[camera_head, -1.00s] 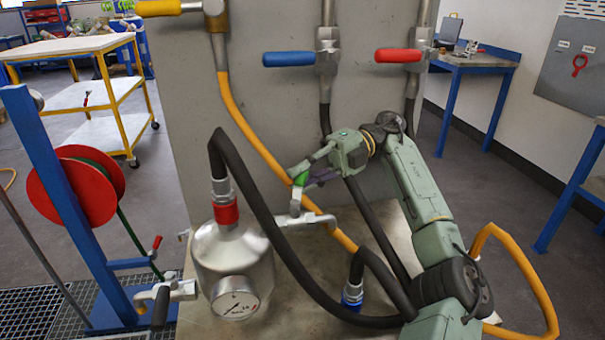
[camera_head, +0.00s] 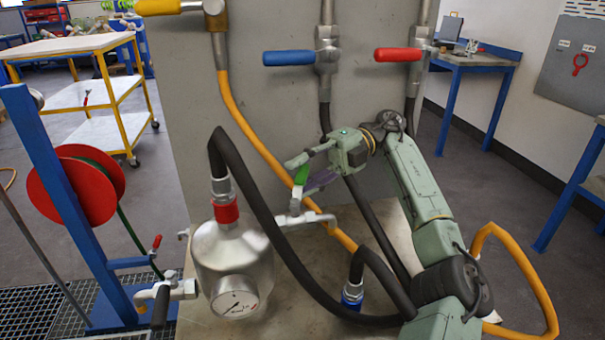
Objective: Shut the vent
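The vent valve (camera_head: 296,218) sits on the side pipe at the right of the silver vessel (camera_head: 232,262). Its green handle (camera_head: 301,175) stands roughly upright, crosswise to the pipe. My gripper (camera_head: 299,174) is at the handle's upper part, reaching in from the right. Its fingers look spread, one on the upper left and one on the lower right, with the green grip showing between their tips. I cannot tell whether either finger touches it. The gauge (camera_head: 235,300) faces front on the vessel.
A black hose rises from the red coupling (camera_head: 226,210) and loops in front of the panel. A blue coupling (camera_head: 352,295) with hose stands on the plinth. Yellow (camera_head: 158,7), blue (camera_head: 289,58) and red (camera_head: 405,54) handles project above. Another valve (camera_head: 165,294) is at the vessel's left.

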